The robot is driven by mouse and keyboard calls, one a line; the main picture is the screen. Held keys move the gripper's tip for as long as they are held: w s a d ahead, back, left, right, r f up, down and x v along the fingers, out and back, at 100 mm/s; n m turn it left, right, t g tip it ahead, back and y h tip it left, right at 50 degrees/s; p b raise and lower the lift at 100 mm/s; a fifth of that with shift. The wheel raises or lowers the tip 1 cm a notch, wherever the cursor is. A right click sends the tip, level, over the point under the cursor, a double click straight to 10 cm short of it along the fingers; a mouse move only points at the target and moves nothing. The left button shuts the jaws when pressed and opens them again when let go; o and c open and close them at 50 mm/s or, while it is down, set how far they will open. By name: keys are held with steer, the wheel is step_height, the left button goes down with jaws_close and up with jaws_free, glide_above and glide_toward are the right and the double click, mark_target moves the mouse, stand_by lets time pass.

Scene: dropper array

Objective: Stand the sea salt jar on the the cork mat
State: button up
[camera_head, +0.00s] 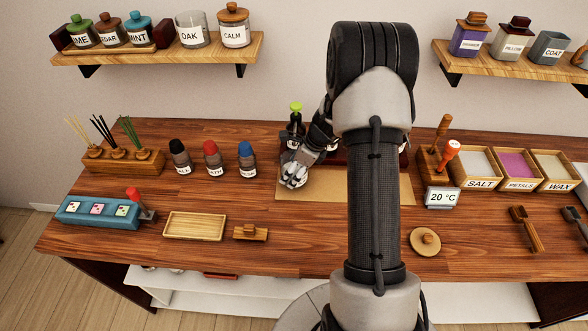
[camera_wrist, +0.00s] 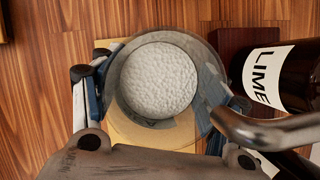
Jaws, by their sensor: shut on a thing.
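The sea salt jar (camera_wrist: 160,80) is a round clear glass jar with white grains inside, seen from above in the wrist view. My gripper (camera_wrist: 162,98) is shut around it, one finger on each side. In the head view my gripper (camera_head: 293,178) is over the left part of the cork mat (camera_head: 330,193), and it hides most of the jar. The tan cork mat (camera_wrist: 128,128) shows beneath and beside the jar in the wrist view. I cannot tell whether the jar's base touches the mat.
A dark lime bottle (camera_wrist: 280,80) stands close to the right of the jar in the wrist view. Red, black and blue-capped bottles (camera_head: 211,158) stand left of the mat. A wooden lid (camera_head: 425,242) and a 20 °C display (camera_head: 442,198) are to the right.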

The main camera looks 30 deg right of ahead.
steer(key=shift+f, duration=0.15)
steer(key=shift+f+b, duration=0.35)
steer(key=o, duration=1.5)
steer(key=shift+c, duration=0.2)
